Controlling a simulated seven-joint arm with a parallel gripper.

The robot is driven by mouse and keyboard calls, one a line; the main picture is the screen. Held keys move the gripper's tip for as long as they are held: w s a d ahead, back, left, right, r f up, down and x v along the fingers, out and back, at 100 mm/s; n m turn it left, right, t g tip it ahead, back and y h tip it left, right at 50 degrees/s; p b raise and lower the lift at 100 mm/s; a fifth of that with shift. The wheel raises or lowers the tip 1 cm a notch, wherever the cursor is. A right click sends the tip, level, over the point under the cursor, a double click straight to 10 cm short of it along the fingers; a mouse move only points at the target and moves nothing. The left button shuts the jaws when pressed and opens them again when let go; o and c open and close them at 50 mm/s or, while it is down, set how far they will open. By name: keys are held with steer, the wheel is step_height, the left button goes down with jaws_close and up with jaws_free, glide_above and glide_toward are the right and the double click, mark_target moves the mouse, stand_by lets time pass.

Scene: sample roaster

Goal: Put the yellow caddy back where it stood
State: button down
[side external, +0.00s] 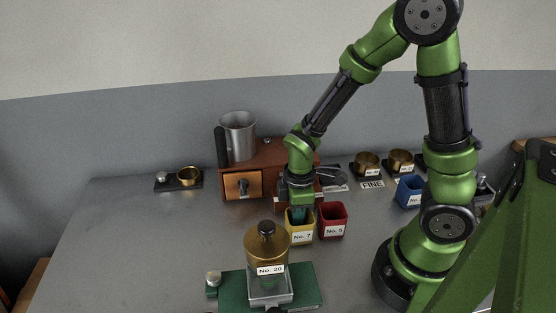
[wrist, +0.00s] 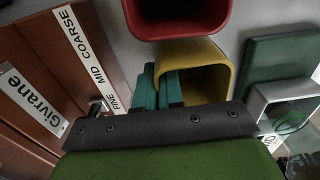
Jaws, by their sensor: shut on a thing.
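The yellow caddy (side external: 302,238), labelled No. 7, is just left of the red caddy (side external: 333,228) in the side view. My gripper (side external: 298,214) points down over it, with its teal fingers shut on the yellow caddy's wall. In the wrist view the fingers (wrist: 166,90) are at the left wall of the yellow caddy (wrist: 190,52), whose open mouth faces the camera. The red caddy (wrist: 178,18) is close beside it there. I cannot tell whether the yellow caddy touches the table or is held slightly above it.
A wooden grinder (side external: 241,185) with a metal cup (side external: 239,137) stands behind and left. A brass-topped No. 20 canister (side external: 267,247) stands on a green base (side external: 307,288) in front. A blue caddy (side external: 409,192) and brass cups (side external: 367,164) are at the right. The left table is mostly clear.

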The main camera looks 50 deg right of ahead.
steer(key=shift+f, duration=0.1)
steer(key=c, duration=1.3)
jaws_free()
steer(key=shift+o, duration=0.2)
step_height(320, 180, up, 11)
steer(key=shift+r, duration=0.8)
steer(key=s+a+r+m+t+y, duration=0.1)
steer(key=s+r+m+t+y, duration=0.1)
steer(key=s+r+m+t, duration=0.2)
steer(key=shift+s+r+m+t, duration=0.15)
steer(key=shift+r+m+t, duration=1.45)
steer(key=shift+r+m, duration=2.25)
steer(key=shift+f+m, duration=0.65)
steer(key=shift+f, duration=0.05)
